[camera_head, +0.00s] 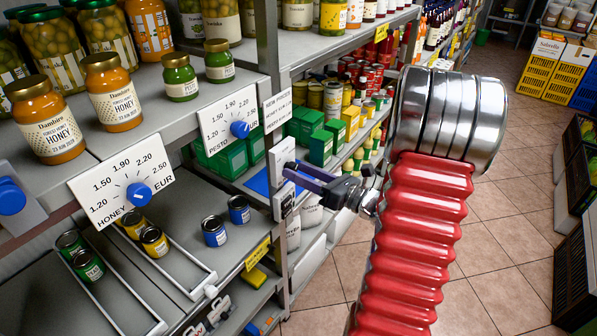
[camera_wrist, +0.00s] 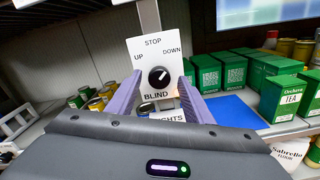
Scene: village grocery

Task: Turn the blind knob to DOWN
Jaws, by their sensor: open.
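The blind knob (camera_wrist: 158,77) is a round black knob on a white plate (camera_wrist: 143,47) marked UP, STOP, DOWN and BLIND. Its small white mark appears to point up and right, towards the DOWN side. My gripper (camera_wrist: 161,86) is open, with one purple finger on each side of the knob in the wrist view. I cannot tell whether the fingers touch it. In the head view my gripper (camera_head: 289,170) is at the shelf post, in front of the control plates, and the knob cannot be made out there.
A LIGHTS plate (camera_wrist: 170,118) sits just below, partly hidden. Blue price dials for honey (camera_head: 138,194) and pesto (camera_head: 240,129) are on the shelf fronts to the left. Honey jars (camera_head: 44,120) and green tea boxes (camera_wrist: 283,98) stand nearby. The tiled aisle (camera_head: 500,210) on the right is clear.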

